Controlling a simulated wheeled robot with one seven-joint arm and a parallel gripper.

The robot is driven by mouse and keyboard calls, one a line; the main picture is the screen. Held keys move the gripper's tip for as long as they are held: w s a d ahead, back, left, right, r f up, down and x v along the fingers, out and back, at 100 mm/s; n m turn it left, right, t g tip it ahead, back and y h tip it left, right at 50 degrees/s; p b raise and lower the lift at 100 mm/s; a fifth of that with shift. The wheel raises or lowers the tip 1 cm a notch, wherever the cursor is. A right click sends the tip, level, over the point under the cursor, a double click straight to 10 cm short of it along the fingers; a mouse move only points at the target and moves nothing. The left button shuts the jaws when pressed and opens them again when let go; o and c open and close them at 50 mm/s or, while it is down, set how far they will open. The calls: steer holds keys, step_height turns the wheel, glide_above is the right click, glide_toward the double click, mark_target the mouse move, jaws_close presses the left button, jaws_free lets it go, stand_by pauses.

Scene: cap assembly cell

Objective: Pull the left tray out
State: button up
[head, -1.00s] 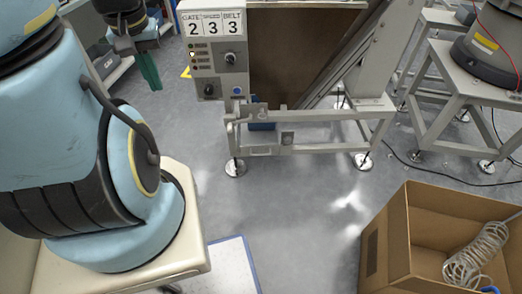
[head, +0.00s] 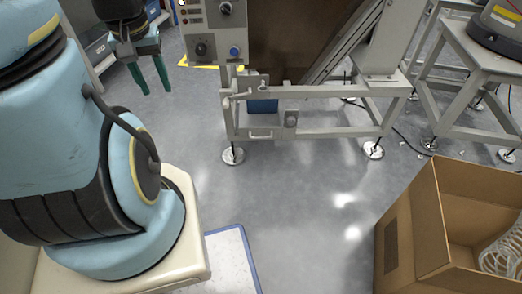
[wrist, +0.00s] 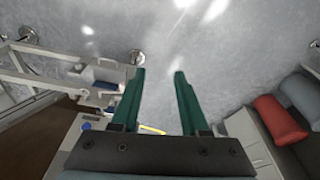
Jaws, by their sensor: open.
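My gripper (head: 149,76) is open and empty at the upper left of the head view, its two green fingers pointing down, in free air left of the grey machine. In the wrist view my gripper (wrist: 159,73) has its fingers well apart with only floor between them. No part is plainly recognisable as the left tray. A blue part (head: 263,105) sits low in the machine frame (head: 330,132), partly hidden by the bars. A small handle-like loop (head: 262,134) shows on the frame below it. The gripper touches none of these.
The machine's control panel (head: 212,30) with knobs is above the frame. An open cardboard box (head: 440,225) holding a clear coiled hose stands at lower right. A grey stand (head: 465,85) is at right. In the wrist view a red rounded object (wrist: 280,119) lies at right. The middle floor is clear.

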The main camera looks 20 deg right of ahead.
steer(key=w+d+f+t+b, duration=0.1)
steer(key=w+f+b, duration=0.3)
steer(key=f+b, duration=0.6)
steer(key=w+d+f+n+t+b, duration=0.1)
steer(key=w+f+b, duration=0.3)
steer(key=f+b, duration=0.6)
steer(key=w+d+f+t+b, duration=0.1)
steer(key=w+f+b, duration=0.5)
steer(key=f, duration=0.7)
steer(key=w+d+f+n+t+h+b, duration=0.1)
steer(key=w+d+f+n+t+h, duration=0.3)
steer(key=w+d+f, duration=0.65)
steer(key=s+d+f+n+t+h, duration=0.2)
steer(key=s+d+f+n+h, duration=0.15)
steer(key=d+f+h, duration=0.65)
steer(key=shift+n+y, duration=0.3)
steer(key=shift+n, duration=0.15)
steer(key=b+x, duration=0.1)
steer(key=x, duration=0.2)
steer(key=b+x, duration=0.2)
steer(key=x, duration=0.2)
steer(key=b+x, duration=0.2)
steer(key=x, duration=0.1)
steer(key=shift+w+d+f, duration=0.1)
steer(key=shift+d+f, duration=0.25)
steer(key=shift+d, duration=0.05)
